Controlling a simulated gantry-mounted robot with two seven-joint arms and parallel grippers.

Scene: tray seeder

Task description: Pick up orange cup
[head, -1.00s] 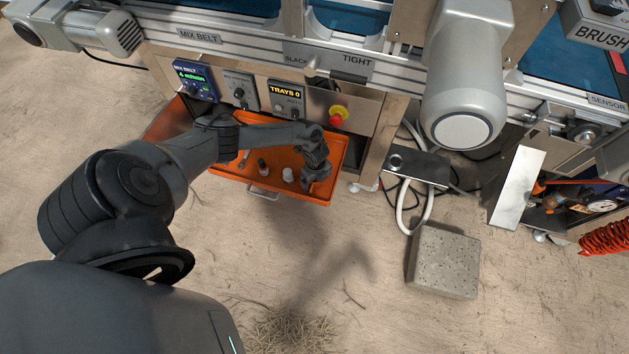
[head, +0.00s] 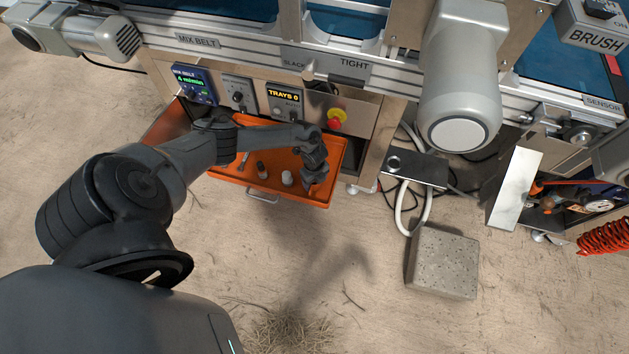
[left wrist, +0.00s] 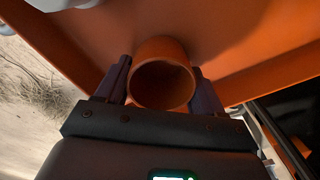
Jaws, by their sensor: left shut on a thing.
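The orange cup (left wrist: 162,84) shows in the left wrist view, its round open mouth facing the camera. It stands between the two dark fingers of my left gripper (left wrist: 161,70), which is shut on it. In the head view my left gripper (head: 313,178) is over the right part of the orange tray-like drawer (head: 325,202). The cup cannot be made out clearly there against the orange drawer and behind the gripper. My right gripper is not in view.
A white jar-like item (head: 287,178) and a dark small item (head: 262,170) stand in the drawer left of the gripper. The machine front with its control boxes (head: 285,98) and red button (head: 336,117) is behind. A concrete block (head: 443,262) sits on open floor to the right.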

